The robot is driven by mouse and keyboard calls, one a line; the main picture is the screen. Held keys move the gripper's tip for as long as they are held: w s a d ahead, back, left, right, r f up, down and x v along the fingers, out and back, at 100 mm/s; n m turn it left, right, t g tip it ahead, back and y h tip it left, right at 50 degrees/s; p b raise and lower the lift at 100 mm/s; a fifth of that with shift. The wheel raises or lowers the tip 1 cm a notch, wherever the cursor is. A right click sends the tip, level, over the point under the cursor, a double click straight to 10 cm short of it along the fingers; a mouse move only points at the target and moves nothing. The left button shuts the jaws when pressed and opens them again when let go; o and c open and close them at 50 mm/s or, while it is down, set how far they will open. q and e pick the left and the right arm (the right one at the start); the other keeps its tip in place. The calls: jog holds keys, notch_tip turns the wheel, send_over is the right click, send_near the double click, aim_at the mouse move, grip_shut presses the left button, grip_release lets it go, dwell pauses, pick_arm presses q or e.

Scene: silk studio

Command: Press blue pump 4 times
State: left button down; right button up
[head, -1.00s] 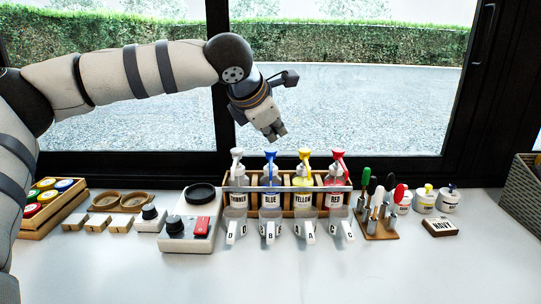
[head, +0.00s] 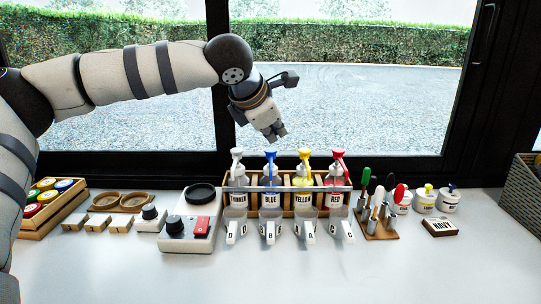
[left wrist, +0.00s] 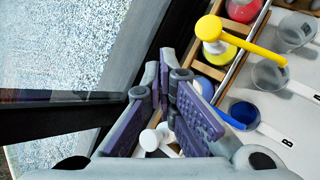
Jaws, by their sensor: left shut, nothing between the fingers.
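The blue pump (head: 270,157) tops the bottle labelled BLUE in a wooden rack, between the white and yellow pumps. My left gripper (head: 276,137) is shut and empty, pointing down above the blue pump with a small apparent gap. In the left wrist view its purple-padded fingers (left wrist: 166,85) hide most of the blue pump. A clear cup (left wrist: 243,113) with a handle marked B stands in front of the blue bottle and shows blue inside. My right gripper is not in view.
The yellow pump (head: 304,154) and red pump (head: 338,154) stand to the right, the white pump (head: 237,154) close on the left. A clear rail runs before the bottles. A scale (head: 188,243) stands left; the front table is clear.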

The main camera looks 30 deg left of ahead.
aim_at(274, 151)
pick_arm(q)
jog(key=shift+f, duration=0.4)
jog(key=shift+f, duration=0.95)
dwell(0.6)
notch_tip(274, 151, up, 9)
jog(key=shift+f, duration=0.15)
dwell(0.9)
dwell(0.6)
